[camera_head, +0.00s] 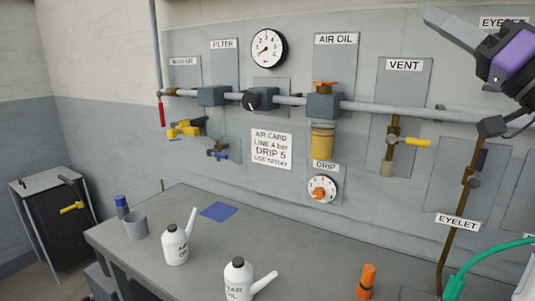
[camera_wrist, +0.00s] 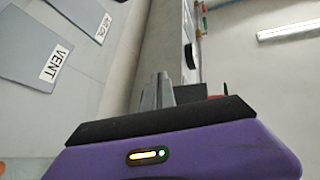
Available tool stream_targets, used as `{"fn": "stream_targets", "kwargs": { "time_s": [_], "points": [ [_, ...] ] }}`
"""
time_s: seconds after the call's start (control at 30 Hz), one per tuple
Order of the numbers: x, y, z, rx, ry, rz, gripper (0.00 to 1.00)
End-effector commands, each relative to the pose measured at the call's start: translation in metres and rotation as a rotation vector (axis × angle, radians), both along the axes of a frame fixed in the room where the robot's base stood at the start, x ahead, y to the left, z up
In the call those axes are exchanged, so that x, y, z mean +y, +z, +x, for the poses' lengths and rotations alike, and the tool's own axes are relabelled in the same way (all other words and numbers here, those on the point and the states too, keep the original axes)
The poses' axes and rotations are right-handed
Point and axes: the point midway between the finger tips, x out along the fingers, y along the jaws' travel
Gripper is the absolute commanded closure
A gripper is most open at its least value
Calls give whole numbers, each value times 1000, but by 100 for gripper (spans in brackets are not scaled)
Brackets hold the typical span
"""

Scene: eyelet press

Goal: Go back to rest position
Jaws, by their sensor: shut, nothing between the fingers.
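My gripper (camera_head: 434,18) is at the upper right of the head view, in front of the wall panel near the EYELET label. Its grey fingers are together with nothing between them and point to the upper left. Its purple and black body is partly cut off by the picture edge. In the wrist view the shut fingers (camera_wrist: 157,92) stand past the purple housing, with the VENT label (camera_wrist: 56,64) to the left. The fingers touch nothing that I can see.
The pipe (camera_head: 410,110) runs along the wall below my gripper, with the yellow-handled vent valve (camera_head: 415,142). The grey bench (camera_head: 225,245) holds two white oil cans (camera_head: 177,245) (camera_head: 238,280), an orange bottle (camera_head: 366,280) and a grey cup (camera_head: 135,226). A green hose (camera_head: 480,262) is lower right.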

Motion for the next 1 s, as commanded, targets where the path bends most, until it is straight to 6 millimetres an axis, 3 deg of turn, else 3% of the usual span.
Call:
{"fn": "stream_targets", "kwargs": {
  "time_s": [0.17,0.27,0.47,0.77,1.0],
  "points": [
    [-20,-35,12,7,-123,59,100],
    [-33,-67,18,18,-209,91,100],
    [-54,-160,16,57,-405,132,100],
    [-59,-292,-28,117,-635,93,100],
    [-46,-379,-87,166,-756,2,100]
  ]
}}
